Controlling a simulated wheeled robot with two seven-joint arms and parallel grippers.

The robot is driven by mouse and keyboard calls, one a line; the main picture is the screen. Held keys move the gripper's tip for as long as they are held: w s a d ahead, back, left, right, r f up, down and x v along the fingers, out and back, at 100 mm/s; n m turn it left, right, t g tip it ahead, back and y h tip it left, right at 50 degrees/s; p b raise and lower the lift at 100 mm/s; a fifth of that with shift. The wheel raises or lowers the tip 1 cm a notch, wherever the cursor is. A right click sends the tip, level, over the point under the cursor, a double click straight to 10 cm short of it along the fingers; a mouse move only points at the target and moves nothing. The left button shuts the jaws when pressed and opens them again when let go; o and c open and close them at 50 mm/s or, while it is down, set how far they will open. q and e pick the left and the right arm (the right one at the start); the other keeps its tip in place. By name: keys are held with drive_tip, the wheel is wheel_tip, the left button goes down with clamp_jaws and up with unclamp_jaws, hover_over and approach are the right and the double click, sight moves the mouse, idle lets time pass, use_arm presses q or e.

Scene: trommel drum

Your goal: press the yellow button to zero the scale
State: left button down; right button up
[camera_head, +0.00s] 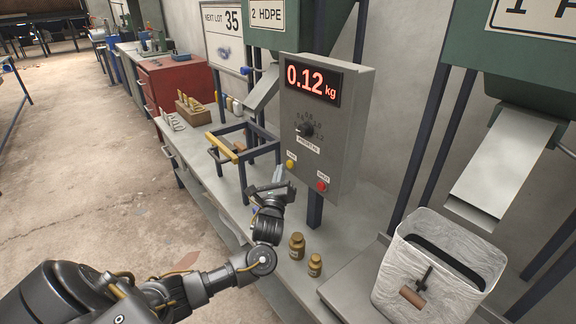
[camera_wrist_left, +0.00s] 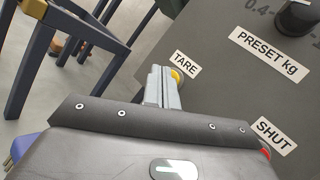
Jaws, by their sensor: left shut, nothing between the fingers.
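The yellow button (camera_head: 290,164) sits low on the left of the grey scale box (camera_head: 350,110), under a small label. The red display (camera_head: 311,81) reads 0.12 kg. My left gripper (camera_head: 279,173) is shut and empty, with its tips just left of and slightly below the yellow button. In the left wrist view the shut fingers (camera_wrist_left: 162,86) partly cover the yellow button (camera_wrist_left: 178,75) beside the TARE label (camera_wrist_left: 186,64). I cannot tell whether the tips touch it. My right gripper is not in view.
A red button (camera_head: 321,186) marked SHUT and a black dial (camera_head: 305,129) share the panel. A blue frame (camera_head: 243,172) stands left of my gripper. Two brass weights (camera_head: 297,246) stand on the bench below.

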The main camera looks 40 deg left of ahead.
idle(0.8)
use_arm(q)
drive_tip(key=shift+w+d+p, duration=0.1)
drive_tip(key=shift+w+p, duration=0.3)
drive_tip(key=shift+p, duration=0.05)
